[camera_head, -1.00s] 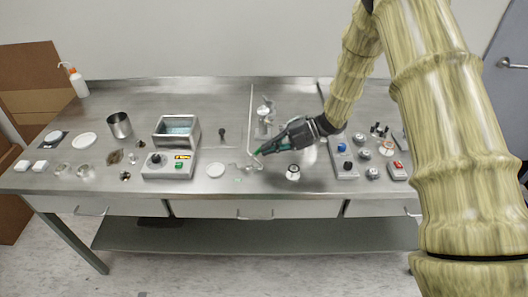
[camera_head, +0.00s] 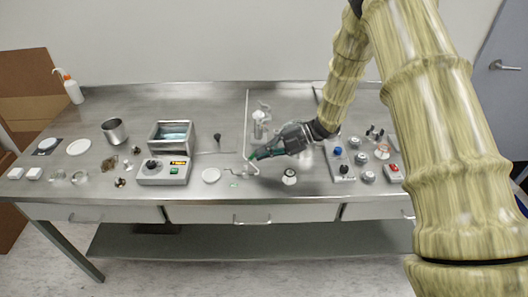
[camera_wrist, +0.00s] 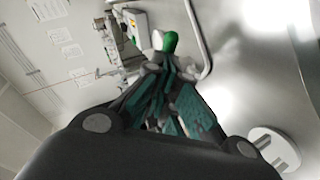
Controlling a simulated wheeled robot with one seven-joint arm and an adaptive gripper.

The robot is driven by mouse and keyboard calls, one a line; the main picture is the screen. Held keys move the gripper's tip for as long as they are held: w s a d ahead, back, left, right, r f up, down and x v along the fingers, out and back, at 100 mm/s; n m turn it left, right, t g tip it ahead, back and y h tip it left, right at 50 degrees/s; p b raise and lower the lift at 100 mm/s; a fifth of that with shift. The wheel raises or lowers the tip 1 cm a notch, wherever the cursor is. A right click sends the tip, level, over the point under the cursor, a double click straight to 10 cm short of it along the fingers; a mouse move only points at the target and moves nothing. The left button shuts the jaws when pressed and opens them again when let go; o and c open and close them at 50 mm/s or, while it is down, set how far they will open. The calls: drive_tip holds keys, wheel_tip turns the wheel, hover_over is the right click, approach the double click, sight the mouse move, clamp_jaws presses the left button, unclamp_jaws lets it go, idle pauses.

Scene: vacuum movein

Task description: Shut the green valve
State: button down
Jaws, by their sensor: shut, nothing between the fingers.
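The green valve shows in the wrist view as a bright green rounded handle (camera_wrist: 170,42) just beyond my fingertips. It sits by a bent metal pipe (camera_wrist: 203,45). In the head view my fingers cover most of that spot, and the valve cannot be told apart from the green finger pads. My gripper (camera_head: 254,157) is low over the middle of the bench, pointing left, beside the glass and pipe setup. Its fingers (camera_wrist: 165,68) are shut and empty. Whether the tips touch the handle cannot be told.
The steel bench (camera_head: 300,212) carries a control box (camera_head: 164,170), a white dish (camera_head: 211,175) and a water bath (camera_head: 172,135) left of my gripper. A round knob (camera_head: 289,176) and a panel with a blue knob (camera_head: 338,150) stand close on the right.

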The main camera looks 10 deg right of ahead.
drive_tip(key=shift+s+a, duration=0.35)
drive_tip(key=shift+s, duration=0.05)
drive_tip(key=shift+r, duration=0.1)
drive_tip(key=shift+s+d+r, duration=0.15)
drive_tip(key=shift+d+r, duration=0.05)
drive_tip(key=shift+d, duration=0.05)
drive_tip(key=b+v, duration=0.1)
drive_tip(key=v, duration=1.1)
drive_tip(key=shift+r, duration=0.45)
drive_tip(key=shift+d, duration=0.1)
